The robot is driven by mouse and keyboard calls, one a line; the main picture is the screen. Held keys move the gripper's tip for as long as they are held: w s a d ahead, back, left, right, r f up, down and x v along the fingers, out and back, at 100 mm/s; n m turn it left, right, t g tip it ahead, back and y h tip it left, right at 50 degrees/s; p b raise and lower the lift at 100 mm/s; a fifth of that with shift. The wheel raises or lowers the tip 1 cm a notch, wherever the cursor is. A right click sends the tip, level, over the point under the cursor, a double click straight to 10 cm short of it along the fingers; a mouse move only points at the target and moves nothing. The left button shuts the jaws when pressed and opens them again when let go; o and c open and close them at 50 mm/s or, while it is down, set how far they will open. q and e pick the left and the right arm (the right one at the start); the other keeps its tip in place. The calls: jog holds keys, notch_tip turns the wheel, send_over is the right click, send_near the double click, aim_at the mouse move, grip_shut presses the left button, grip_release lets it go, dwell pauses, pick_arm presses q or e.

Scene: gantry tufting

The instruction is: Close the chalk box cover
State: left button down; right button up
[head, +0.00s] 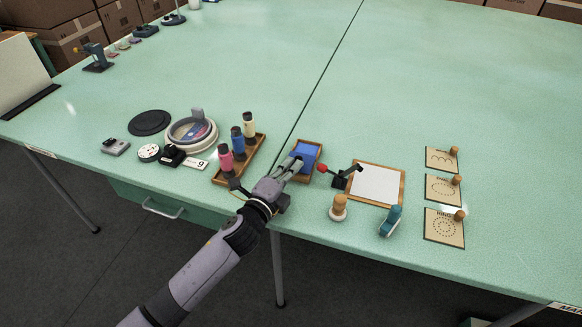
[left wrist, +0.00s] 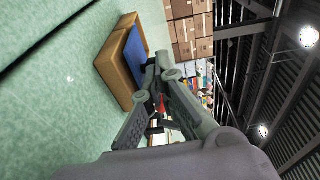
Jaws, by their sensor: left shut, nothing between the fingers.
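A small wooden box (head: 320,149) with a blue surface (head: 308,153) inside its rim stands near the table's front edge; it looks like the chalk box. In the left wrist view the box (left wrist: 115,62) shows tilted, with its blue surface (left wrist: 135,57) facing the fingers. I cannot tell whether the blue part is a cover or the contents. My left gripper (head: 297,160) is shut and empty, its fingertips over the box's left part. In the left wrist view the fingertips (left wrist: 161,64) are close beside the box; contact is unclear. My right gripper is out of view.
Left of the box stands a wooden rack (head: 250,165) with three bottles. To the right are a black lever with a red knob (head: 323,168), a white-topped board (head: 376,184), a wooden stamp (head: 339,208) and a teal tool (head: 391,221). The table's back is mostly clear.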

pick_arm(q)
jog(key=x, duration=0.3)
jog(key=a+b+x, duration=0.1)
jog(key=x, duration=0.2)
jog(key=shift+w+d+b, duration=0.15)
jog(key=shift+w+b, duration=0.15)
jog(key=shift+w, duration=0.05)
jog(key=shift+w+r, duration=0.1)
jog(key=shift+w, duration=0.15)
jog(key=shift+r, duration=0.25)
